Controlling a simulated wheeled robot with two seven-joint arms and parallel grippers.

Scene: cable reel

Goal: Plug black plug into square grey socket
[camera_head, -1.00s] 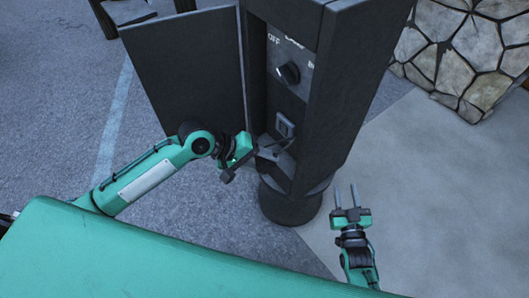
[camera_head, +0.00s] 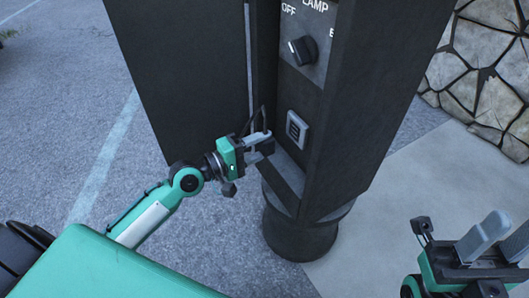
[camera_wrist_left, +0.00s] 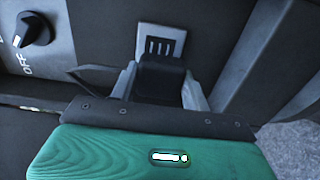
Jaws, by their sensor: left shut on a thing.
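The square grey socket (camera_head: 297,130) sits on the inner panel of a dark pillar, below a knob. In the left wrist view the socket (camera_wrist_left: 161,43) shows dark slots. My left gripper (camera_head: 262,143) is to the left of the socket and a little lower, with a gap between them. It is shut on the black plug (camera_wrist_left: 160,80), which covers the socket's lower edge in the wrist view. A dark cable (camera_wrist_left: 92,72) loops beside the plug. My right gripper (camera_head: 484,236) is at the lower right, fingers apart and empty.
The pillar's open door (camera_head: 185,60) stands behind my left arm. The black knob (camera_head: 302,50) is above the socket. A ledge (camera_head: 283,175) juts out below the socket. A stone wall (camera_head: 485,90) stands at the right. Pavement lies around the pillar.

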